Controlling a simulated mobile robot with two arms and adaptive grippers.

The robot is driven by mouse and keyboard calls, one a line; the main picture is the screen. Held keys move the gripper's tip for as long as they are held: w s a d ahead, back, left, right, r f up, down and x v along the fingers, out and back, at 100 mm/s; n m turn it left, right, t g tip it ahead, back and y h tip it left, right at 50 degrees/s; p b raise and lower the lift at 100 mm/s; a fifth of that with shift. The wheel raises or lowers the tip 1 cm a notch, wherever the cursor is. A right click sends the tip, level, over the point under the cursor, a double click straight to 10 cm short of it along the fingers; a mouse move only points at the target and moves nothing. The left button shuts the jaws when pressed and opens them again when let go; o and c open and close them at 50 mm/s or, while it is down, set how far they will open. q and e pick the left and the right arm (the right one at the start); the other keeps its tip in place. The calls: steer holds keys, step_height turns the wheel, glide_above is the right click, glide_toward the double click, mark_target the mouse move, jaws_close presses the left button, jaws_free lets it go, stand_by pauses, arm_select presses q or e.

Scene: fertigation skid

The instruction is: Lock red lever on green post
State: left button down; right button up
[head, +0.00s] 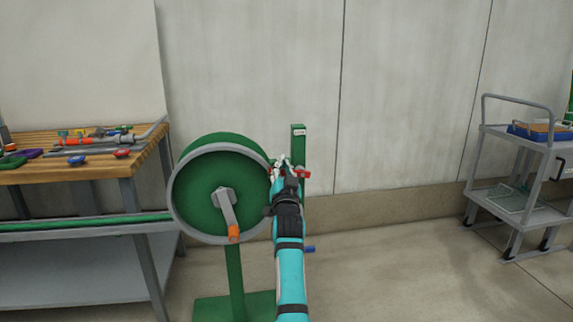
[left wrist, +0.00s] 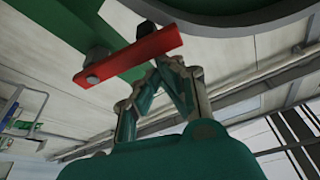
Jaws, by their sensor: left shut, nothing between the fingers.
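The red lever (head: 304,174) is on the green post (head: 298,145), to the right of the large green reel. In the left wrist view the red lever (left wrist: 140,52) is a flat bar with a dark bolt near one end, crossing in front of the green post (left wrist: 75,25). My left gripper (head: 283,162) is at the post, just left of the lever. Its fingers (left wrist: 166,66) are shut with nothing between them, and their tips are close by the lever's edge. I cannot tell whether they touch it. My arm hides the lower post. My right gripper is out of view.
The green reel (head: 190,200) with an orange-handled crank (head: 230,218) stands close left of my arm. A wooden-topped workbench (head: 80,172) with several tools is at the left. A grey cart (head: 495,190) stands at the right. The floor between reel and cart is clear.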

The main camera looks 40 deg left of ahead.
arm_select(q)
steer(key=shift+s+a+f, duration=0.2)
steer(key=shift+f, duration=0.35)
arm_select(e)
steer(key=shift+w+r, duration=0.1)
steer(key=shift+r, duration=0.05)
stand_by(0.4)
